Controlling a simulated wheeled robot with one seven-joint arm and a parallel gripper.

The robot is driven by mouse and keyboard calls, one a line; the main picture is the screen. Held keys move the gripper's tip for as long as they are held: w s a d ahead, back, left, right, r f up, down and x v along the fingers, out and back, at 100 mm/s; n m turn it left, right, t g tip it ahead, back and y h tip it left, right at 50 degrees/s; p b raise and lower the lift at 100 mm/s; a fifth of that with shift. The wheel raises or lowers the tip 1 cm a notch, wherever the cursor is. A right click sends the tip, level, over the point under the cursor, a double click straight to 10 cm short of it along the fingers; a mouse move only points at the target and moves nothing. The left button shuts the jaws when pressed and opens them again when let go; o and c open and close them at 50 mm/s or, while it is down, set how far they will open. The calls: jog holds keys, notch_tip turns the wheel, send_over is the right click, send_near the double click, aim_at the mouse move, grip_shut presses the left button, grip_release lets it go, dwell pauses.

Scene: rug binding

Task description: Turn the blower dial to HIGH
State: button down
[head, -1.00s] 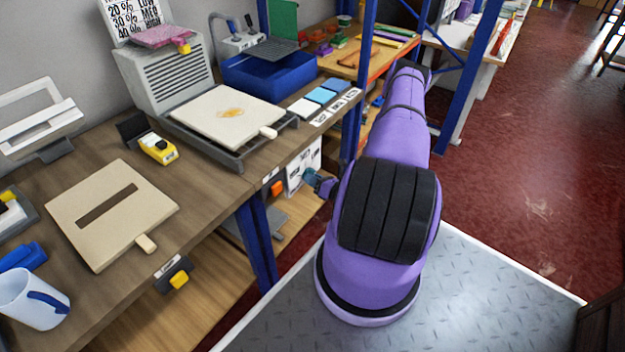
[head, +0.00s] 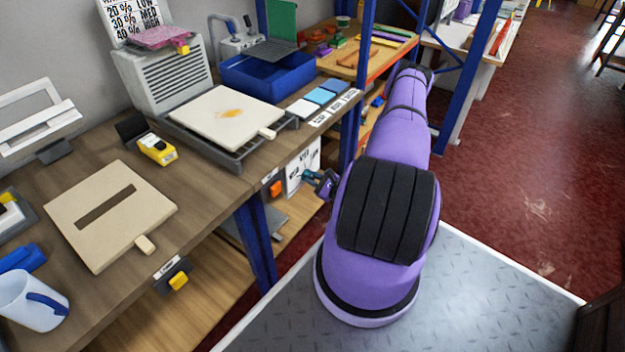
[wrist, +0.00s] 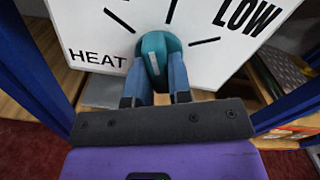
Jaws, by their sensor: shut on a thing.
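The dial is a teal knob (wrist: 153,55) on a white panel (wrist: 95,22) in the wrist view. Black tick lines surround it, with the word HEAT at the left and LOW at the upper right. A pale mark shows on the knob's face. The word HIGH is not visible on the panel. My gripper (wrist: 158,75) has its two blue fingers shut on the knob, one on each side. In the head view the white panel (head: 303,165) is under the bench edge, and my gripper (head: 324,184) is beside it, small and partly hidden by my arm.
A blue rack post (head: 256,240) stands left of my gripper, and another blue post (head: 352,130) stands close behind it. The wooden bench (head: 215,190) above carries a press with a cream plate (head: 225,115). Red floor (head: 530,190) lies open at the right.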

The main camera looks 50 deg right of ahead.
jog(key=n, duration=0.7)
jog(key=shift+d, duration=0.1)
dwell(0.5)
jog(key=c, duration=1)
grip_release()
jog(key=shift+r, duration=0.1)
jog(key=shift+c, duration=0.2)
jog(key=s, duration=1.1)
jog(key=shift+d, duration=0.45)
jog(key=shift+w, duration=0.1)
